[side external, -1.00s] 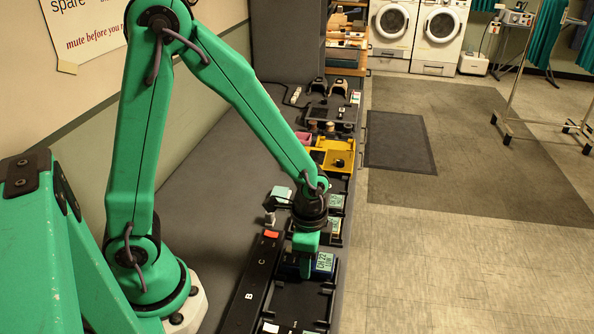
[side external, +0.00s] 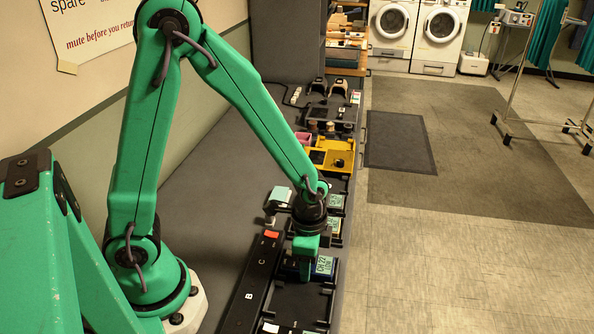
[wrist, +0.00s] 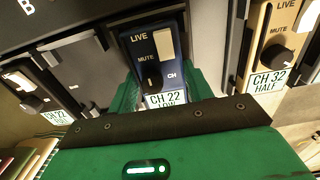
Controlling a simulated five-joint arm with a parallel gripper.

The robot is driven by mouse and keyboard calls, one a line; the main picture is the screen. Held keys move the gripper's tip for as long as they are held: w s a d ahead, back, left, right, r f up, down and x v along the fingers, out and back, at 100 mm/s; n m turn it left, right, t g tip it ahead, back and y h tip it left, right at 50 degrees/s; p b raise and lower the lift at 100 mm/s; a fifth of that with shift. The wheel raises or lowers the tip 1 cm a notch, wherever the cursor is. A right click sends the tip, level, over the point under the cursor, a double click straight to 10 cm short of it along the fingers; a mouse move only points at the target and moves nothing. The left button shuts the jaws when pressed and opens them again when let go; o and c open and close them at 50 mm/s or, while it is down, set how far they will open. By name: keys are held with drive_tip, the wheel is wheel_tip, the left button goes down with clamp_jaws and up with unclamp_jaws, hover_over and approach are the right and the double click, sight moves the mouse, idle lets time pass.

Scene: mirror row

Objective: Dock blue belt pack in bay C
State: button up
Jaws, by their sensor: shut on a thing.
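The blue belt pack (side external: 325,266), labelled CH 22 LOW, is in my gripper (side external: 303,268), beside the letter C on the black rail (side external: 262,262). In the wrist view the dark blue face of the pack (wrist: 158,52) shows LIVE, MUTE and a knob, with green fingers close around its lower part. My gripper is shut on it. Bay C lies beside the rail under the pack and is mostly hidden. I cannot tell whether the pack is seated or just above the bay floor.
A tan pack (wrist: 272,45) labelled CH 32 HALF is to the right in the wrist view. Farther along the bench stand a yellow tray (side external: 343,146) and small items. The floor mat area is clear.

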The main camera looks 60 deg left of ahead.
drive_tip(key=o, duration=1.2)
drive_tip(key=shift+c, duration=0.2)
drive_tip(key=shift+r, duration=0.1)
drive_tip(key=shift+r, duration=3.8)
